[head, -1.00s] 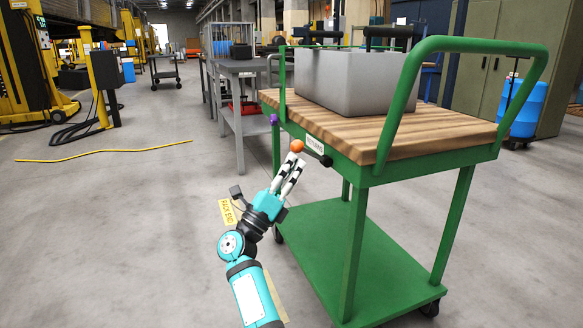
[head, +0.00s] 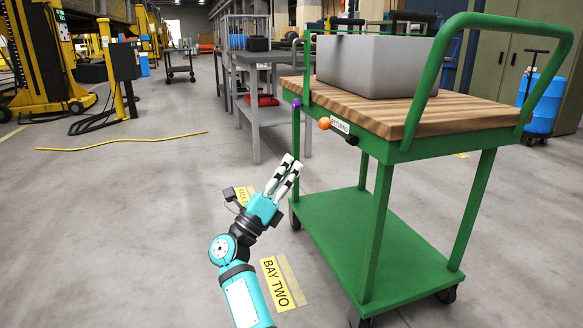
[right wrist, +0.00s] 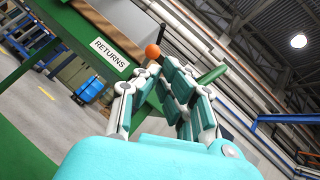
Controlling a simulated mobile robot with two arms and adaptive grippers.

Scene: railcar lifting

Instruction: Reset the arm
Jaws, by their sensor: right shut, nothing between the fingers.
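My right gripper (head: 289,164) is teal, black and white. In the head view its fingers point up and right, close together, over the floor in front of the green cart (head: 368,240). It is shut and empty, apart from the cart in the picture, below the orange knob (head: 324,123) on the cart's edge. The right wrist view shows its fingers (right wrist: 153,95) up close, with the orange knob (right wrist: 152,51) beyond them beside a RETURNS label (right wrist: 111,54). My left gripper is not in view.
A grey box (head: 365,68) with dark handles stands on the cart's wooden top (head: 345,100). A grey table (head: 255,112) stands behind. A yellow cable (head: 120,142) lies on the floor at left. BAY TWO (head: 281,283) is marked on the floor. Open floor lies left.

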